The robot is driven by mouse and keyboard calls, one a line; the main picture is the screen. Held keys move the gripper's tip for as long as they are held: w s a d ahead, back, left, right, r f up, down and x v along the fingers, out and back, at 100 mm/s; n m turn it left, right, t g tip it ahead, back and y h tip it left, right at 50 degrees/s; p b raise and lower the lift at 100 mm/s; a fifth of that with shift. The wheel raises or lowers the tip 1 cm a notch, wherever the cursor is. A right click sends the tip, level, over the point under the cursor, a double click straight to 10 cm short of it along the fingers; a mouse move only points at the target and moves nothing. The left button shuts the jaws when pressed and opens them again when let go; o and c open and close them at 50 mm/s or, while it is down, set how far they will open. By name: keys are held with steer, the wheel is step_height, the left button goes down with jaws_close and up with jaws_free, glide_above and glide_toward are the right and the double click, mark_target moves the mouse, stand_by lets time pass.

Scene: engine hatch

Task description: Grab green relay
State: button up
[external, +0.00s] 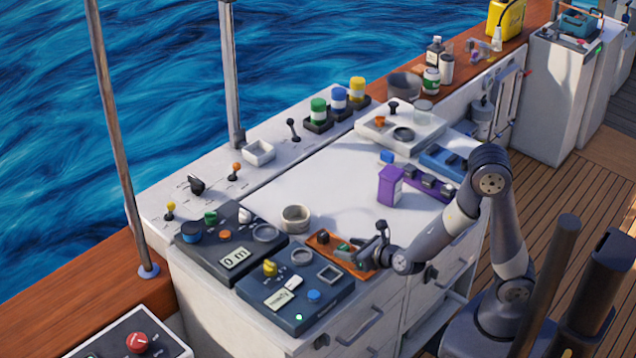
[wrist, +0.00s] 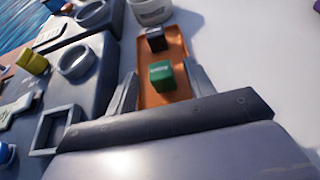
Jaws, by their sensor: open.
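The green relay (wrist: 161,75) is a small green block on an orange tray (wrist: 176,45). In the wrist view it sits between the two fingers of my open gripper (wrist: 163,88), apart from both. In the external view my gripper (external: 362,255) is low over the right part of the orange tray (external: 322,239). The relay there (external: 343,247) is small and partly hidden by the gripper.
A dark block (wrist: 156,39) sits farther along the tray. A blue-grey control panel (external: 300,296) stands left of it, with a round grey cup (external: 295,218) behind. A purple box (external: 391,187) is to the right. The white top between is clear.

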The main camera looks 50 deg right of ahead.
steer(key=shift+c, duration=0.5)
steer(key=c, duration=1)
